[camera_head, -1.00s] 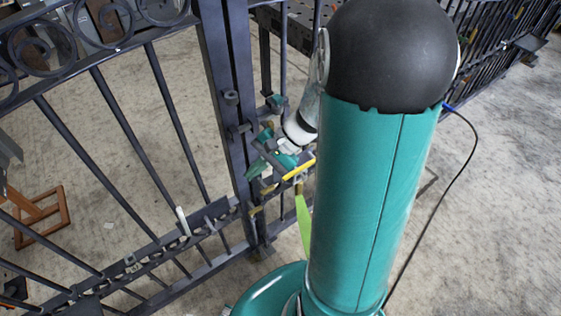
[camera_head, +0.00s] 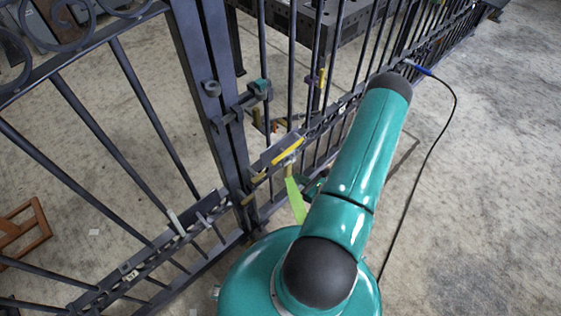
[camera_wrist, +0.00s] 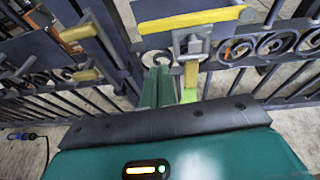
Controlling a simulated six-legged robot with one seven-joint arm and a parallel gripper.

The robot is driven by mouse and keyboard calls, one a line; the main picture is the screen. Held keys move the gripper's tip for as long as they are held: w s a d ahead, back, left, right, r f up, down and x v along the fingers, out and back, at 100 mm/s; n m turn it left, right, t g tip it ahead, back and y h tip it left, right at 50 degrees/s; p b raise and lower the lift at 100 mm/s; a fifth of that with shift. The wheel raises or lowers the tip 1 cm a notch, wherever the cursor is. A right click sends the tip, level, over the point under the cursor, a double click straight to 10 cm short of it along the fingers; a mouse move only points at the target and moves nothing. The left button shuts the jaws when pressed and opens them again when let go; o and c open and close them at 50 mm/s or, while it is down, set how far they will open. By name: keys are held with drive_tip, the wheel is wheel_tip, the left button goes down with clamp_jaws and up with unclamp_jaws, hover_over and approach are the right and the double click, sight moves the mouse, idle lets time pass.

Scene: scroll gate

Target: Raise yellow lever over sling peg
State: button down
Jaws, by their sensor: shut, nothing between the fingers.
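The yellow lever (camera_head: 288,150) is a yellow-faced bar on a dark plate at the gate's latch side, sloping up to the right. In the wrist view the yellow lever (camera_wrist: 190,20) crosses the top of the picture, with a grey bracket under it. A lime-green sling (camera_head: 295,200) hangs below the lever; its top (camera_wrist: 189,95) shows by a brass-yellow peg (camera_wrist: 191,75). My gripper's teal fingers (camera_wrist: 157,85) are together and empty, left of the peg and below the lever in the picture. In the head view my arm hides most of my gripper.
The dark gate post (camera_head: 205,90) stands left of the lever, with a teal-capped latch bolt (camera_head: 260,88) on it. Fence bars run to the upper right. A wooden frame (camera_head: 22,232) lies beyond the gate. A black cable (camera_head: 440,140) trails right over open concrete floor.

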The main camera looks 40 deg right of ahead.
sight(280, 159)
drive_tip(key=shift+m+h, duration=0.4)
drive_tip(key=x, duration=0.6)
drive_tip(key=r+x, duration=0.1)
drive_tip(key=x, duration=0.2)
drive_tip(key=shift+w+d, duration=0.15)
drive_tip(key=shift+r, duration=0.3)
drive_tip(key=shift+r, duration=0.15)
drive_tip(key=shift+r+m+y, duration=0.4)
drive_tip(key=shift+r+m, duration=0.3)
drive_tip(key=shift+r, duration=0.35)
drive_tip(key=d+r+m+t+y, duration=0.1)
drive_tip(key=d+r+m+y, duration=0.4)
drive_tip(key=d+r+m, duration=0.5)
drive_tip(key=shift+w+d+r+m+t, duration=0.2)
drive_tip(key=shift+d+r+m+t, duration=0.25)
drive_tip(key=shift+r, duration=0.45)
